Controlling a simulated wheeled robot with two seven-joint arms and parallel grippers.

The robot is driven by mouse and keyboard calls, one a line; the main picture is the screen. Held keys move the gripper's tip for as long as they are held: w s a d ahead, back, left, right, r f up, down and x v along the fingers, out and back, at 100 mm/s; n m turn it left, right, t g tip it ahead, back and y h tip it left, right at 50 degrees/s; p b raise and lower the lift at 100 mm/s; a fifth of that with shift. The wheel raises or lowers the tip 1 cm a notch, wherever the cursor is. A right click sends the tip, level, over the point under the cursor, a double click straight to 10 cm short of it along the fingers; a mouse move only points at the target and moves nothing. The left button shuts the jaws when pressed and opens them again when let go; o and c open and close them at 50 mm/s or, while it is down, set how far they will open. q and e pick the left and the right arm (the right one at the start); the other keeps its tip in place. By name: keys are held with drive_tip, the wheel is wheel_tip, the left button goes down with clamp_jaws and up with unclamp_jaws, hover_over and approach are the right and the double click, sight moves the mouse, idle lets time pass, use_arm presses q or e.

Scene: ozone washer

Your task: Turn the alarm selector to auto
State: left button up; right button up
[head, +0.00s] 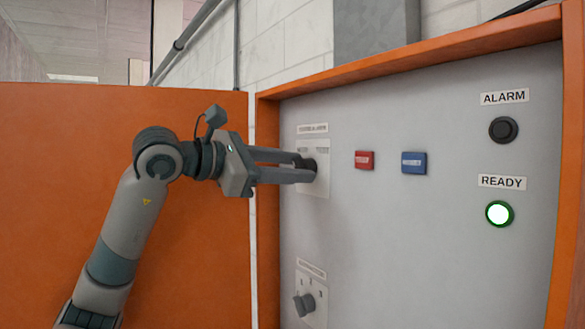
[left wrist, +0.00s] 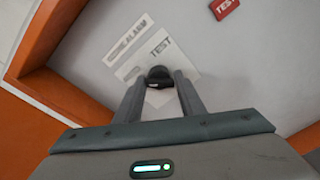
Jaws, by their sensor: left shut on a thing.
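The alarm selector (head: 308,163) is a black knob on a pale plate (head: 316,187) at the upper left of the grey panel. In the left wrist view, the knob (left wrist: 159,74) sits below a label reading OZONE ALARM and a TEST mark. My left gripper (head: 306,169) comes in from the left and is shut on the knob. In the left wrist view, its fingers (left wrist: 160,88) lie on either side of the knob. The fingers hide part of the plate, and I cannot read which position the knob points to. My right gripper is not in view.
A second knob (head: 304,304) is lower on the panel (head: 400,240). A red button (head: 364,160) and a blue button (head: 414,163) are to the right. The ALARM lamp (head: 503,130) is dark; the READY lamp (head: 498,214) is lit. An orange frame (head: 410,65) edges the panel.

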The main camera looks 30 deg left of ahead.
use_arm(q)
drive_tip(key=shift+a+r, duration=0.1)
drive_tip(key=shift+r, duration=0.1)
drive_tip(key=o, duration=0.9)
drive_tip(key=shift+c, duration=0.2)
drive_tip(key=shift+f, duration=0.1)
drive_tip(key=shift+s, duration=0.1)
drive_tip(key=shift+s+a, duration=0.1)
drive_tip(key=shift+s, duration=0.1)
drive_tip(key=b+v, duration=0.5)
drive_tip(key=v, duration=1.1)
drive_tip(key=shift+s, duration=0.4)
drive_tip(key=shift+a, duration=0.1)
